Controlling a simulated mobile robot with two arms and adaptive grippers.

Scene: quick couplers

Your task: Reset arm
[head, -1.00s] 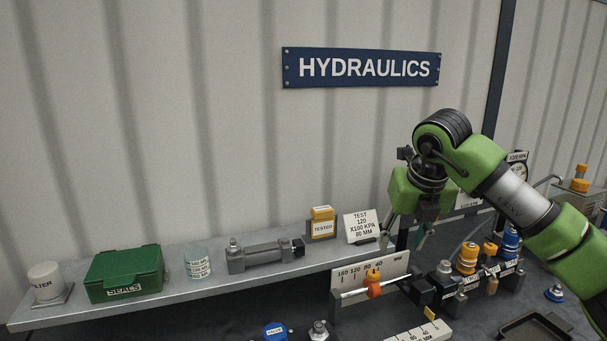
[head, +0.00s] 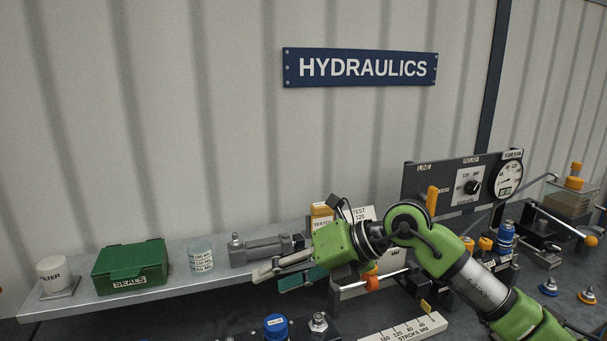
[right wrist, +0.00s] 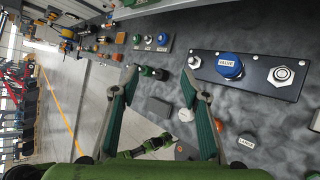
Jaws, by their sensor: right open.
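My right gripper (head: 270,280) is open and empty in the head view. Its fingers point left, in front of the shelf's front edge near the grey cylinder fitting (head: 262,248). In the right wrist view the two green-padded fingers (right wrist: 160,80) are spread wide with nothing between them. Beyond and to the right of them is a dark plate with a blue VALVE cap (right wrist: 229,65). The arm hides part of the stroke gauge and the test card (head: 361,214). My left gripper does not show in the head view.
On the shelf (head: 200,272) stand a green SEALS box (head: 130,268), a white filter (head: 54,272) and a clear jar (head: 201,256). A gauge panel (head: 455,185) with couplers before it is at the right.

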